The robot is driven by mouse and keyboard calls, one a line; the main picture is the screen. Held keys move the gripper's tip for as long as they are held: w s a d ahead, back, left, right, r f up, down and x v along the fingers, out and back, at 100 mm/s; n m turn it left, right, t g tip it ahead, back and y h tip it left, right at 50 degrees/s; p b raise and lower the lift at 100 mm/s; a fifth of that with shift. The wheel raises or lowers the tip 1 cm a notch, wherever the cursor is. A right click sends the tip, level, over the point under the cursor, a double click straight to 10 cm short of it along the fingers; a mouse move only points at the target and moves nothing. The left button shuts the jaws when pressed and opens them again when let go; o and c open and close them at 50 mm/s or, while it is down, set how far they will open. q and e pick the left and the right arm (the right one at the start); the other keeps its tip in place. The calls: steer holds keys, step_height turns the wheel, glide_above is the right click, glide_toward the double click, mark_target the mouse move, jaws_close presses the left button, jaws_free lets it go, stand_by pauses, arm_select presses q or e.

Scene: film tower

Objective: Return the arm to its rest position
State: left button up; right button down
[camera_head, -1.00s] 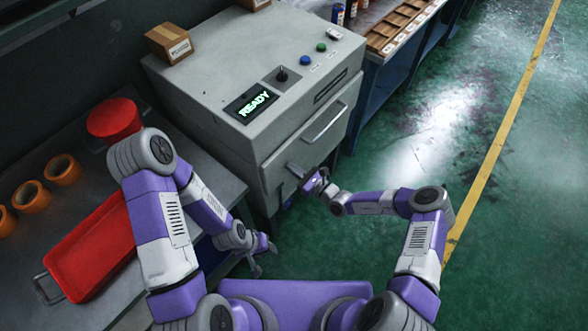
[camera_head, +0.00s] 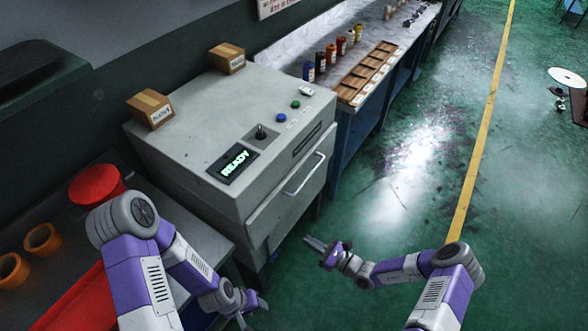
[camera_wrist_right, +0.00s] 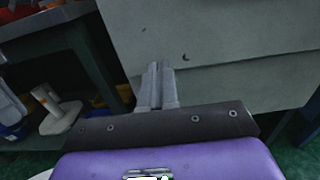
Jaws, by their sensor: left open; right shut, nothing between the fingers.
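My right arm reaches in from the lower right in the head view. Its gripper (camera_head: 310,242) is shut and empty, beside the lower front of the grey machine (camera_head: 215,115). In the right wrist view the shut fingers (camera_wrist_right: 156,68) point toward the machine's grey panel (camera_wrist_right: 220,45), with nothing between them. My left arm is bent at the lower left. Its gripper (camera_head: 253,312) is open and low, beside the workbench. The machine's display (camera_head: 234,163) reads READY, and its front handle (camera_head: 305,175) is in view.
A red tray (camera_head: 85,305), a round red container (camera_head: 95,185) and orange rings (camera_head: 42,240) are on the left workbench. Two boxes (camera_head: 150,108) sit on the machine. Bottles (camera_head: 331,54) and a wooden rack (camera_head: 368,72) stand on the far bench.

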steer(key=s+a+f+n+g+h, duration=0.1)
steer(key=s+a+n+g, duration=0.2)
steer(key=s+n+g, duration=0.3)
steer(key=s+a+f+n+g, duration=0.2)
steer(key=s+a+n+g, duration=0.25)
steer(key=s, duration=0.35)
steer(key=s+d+n+h, duration=0.5)
steer(key=d+n+h, duration=0.2)
steer(key=n, duration=0.5)
steer(key=shift+s+d+r+h, duration=0.2)
steer(key=shift+d+r+h, duration=0.2)
steer(key=shift+h, duration=0.6)
steer(key=shift+n, duration=0.25)
